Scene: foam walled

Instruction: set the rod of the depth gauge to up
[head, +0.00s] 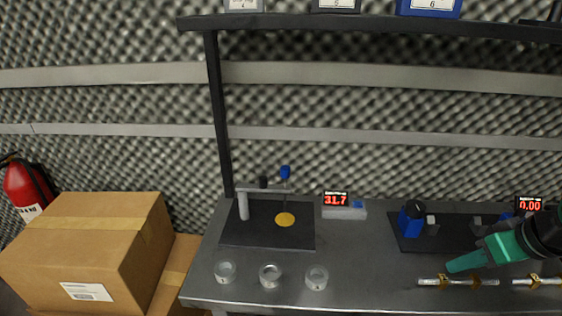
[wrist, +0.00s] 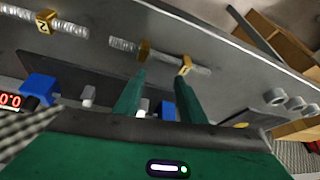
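The depth gauge stands on a dark base plate (head: 237,238) at the left of the bench in the head view. It has a grey post (head: 243,205), a thin horizontal arm, and a rod with a blue knob (head: 285,172) on top. The rod hangs above a round yellow disc (head: 285,219); I cannot tell whether its lower end touches the disc. My gripper (head: 457,265) is far to the right of the gauge, above the bench. In the wrist view its two green fingers (wrist: 161,80) are apart with nothing between them.
A display reading 31.7 (head: 336,199) stands right of the gauge. Several clear rings (head: 270,276) lie in front. A blue device (head: 411,220) and threaded bars with brass nuts (head: 442,281) are near my gripper. A shelf (head: 380,27) runs above. The bench's middle is clear.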

